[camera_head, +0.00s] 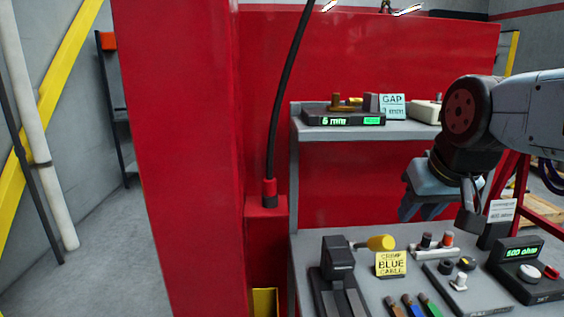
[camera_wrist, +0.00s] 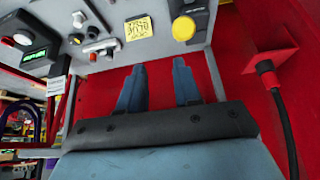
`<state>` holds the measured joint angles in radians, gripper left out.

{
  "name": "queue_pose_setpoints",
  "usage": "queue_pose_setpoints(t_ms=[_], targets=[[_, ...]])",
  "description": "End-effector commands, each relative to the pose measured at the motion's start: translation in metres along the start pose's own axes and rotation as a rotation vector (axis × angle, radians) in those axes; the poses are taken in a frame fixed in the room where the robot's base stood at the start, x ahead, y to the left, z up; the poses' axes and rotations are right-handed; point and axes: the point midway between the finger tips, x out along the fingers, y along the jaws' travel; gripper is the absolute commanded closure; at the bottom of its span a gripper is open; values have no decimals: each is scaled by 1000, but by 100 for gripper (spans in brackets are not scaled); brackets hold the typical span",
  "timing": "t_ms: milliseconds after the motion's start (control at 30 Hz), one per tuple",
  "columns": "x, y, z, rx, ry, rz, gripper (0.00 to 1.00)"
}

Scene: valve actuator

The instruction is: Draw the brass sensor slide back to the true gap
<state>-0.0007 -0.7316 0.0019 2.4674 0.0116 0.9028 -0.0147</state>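The sensor gauge (camera_head: 343,117) is a dark box on the upper shelf in the head view, its display reading what looks like 5 mm. A small brass slide (camera_head: 354,101) sits on top, between a brown knob-like piece (camera_head: 336,102) and a grey block (camera_head: 370,102). The card (camera_head: 392,106) beside it says GAP and seems to read 3 mm. My gripper (camera_head: 424,212) is right of and below the gauge, above the lower bench. In the wrist view my gripper (camera_wrist: 160,84) has its two blue fingers apart with nothing between them. The gauge is not clearly visible there.
The lower bench (camera_head: 385,290) holds a yellow-knobbed lever (camera_head: 381,243), a CRIMP BLUE CABLE card (camera_head: 391,263), coloured cables and a 500 ohm meter (camera_head: 524,270). A black cable (camera_head: 284,95) rises from a red socket left of the shelf. A red wall stands behind.

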Motion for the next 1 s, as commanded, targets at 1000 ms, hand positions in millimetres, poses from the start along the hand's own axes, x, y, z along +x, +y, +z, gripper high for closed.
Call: queue_pose_setpoints(t_ms=[1000], targets=[[7, 3, 15, 10, -12, 9, 67]])
